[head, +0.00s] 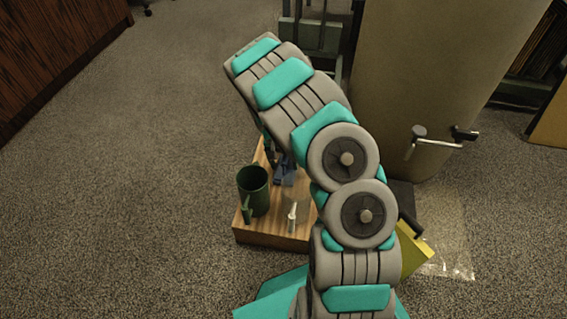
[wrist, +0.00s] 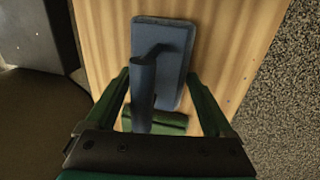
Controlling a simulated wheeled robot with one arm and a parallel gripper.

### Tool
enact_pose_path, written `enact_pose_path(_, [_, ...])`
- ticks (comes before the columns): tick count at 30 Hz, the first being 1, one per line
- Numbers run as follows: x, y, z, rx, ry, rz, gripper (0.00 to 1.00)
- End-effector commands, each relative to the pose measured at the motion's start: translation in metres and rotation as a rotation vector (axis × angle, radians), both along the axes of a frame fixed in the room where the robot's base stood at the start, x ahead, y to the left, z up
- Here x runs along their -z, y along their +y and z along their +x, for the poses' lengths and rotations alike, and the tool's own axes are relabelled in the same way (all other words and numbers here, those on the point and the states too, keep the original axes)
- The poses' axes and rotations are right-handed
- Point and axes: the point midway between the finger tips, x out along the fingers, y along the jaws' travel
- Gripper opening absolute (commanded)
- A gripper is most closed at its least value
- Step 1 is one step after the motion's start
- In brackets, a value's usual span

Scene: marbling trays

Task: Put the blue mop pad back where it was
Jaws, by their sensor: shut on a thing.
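The blue mop pad (wrist: 177,62) is a flat blue-grey block with a round upright handle (wrist: 142,80). In the wrist view it is between the two dark green fingers of my gripper (wrist: 157,76), which is shut on it. The pad is over a light wooden top, flat to it; I cannot tell whether it touches. In the head view the pad (head: 285,172) shows only in part beside my arm, over the wooden stand (head: 272,240). My arm hides most of the gripper there.
A dark green mug (head: 253,190) and a small whitish item (head: 292,217) stand on the front of the wooden stand. A large beige cylinder (head: 420,75) rises behind to the right. A yellow object (head: 413,252) is right of my arm. Carpet at left is clear.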

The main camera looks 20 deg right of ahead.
Motion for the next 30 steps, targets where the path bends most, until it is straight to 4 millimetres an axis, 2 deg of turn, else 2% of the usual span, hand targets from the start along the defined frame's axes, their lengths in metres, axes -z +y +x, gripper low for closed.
enact_pose_path(2, [0.003,0.0,0.0,0.0,0.001,0.001,0.65])
enact_pose_path(3, [0.003,0.0,0.0,0.0,0.0,0.0,0.89])
enact_pose_path(6, [0.002,0.0,0.0,0.0,0.0,0.0,1.0])
enact_pose_path(14, [0.001,0.0,0.0,-0.001,0.0,0.0,1.0])
enact_pose_path(20, [-0.01,0.002,0.002,-0.001,-0.002,0.0,1.0])
enact_pose_path(23, [-0.023,0.004,0.003,-0.001,-0.001,0.0,1.0])
enact_pose_path(30, [-0.07,0.011,0.009,-0.001,-0.005,-0.001,1.0])
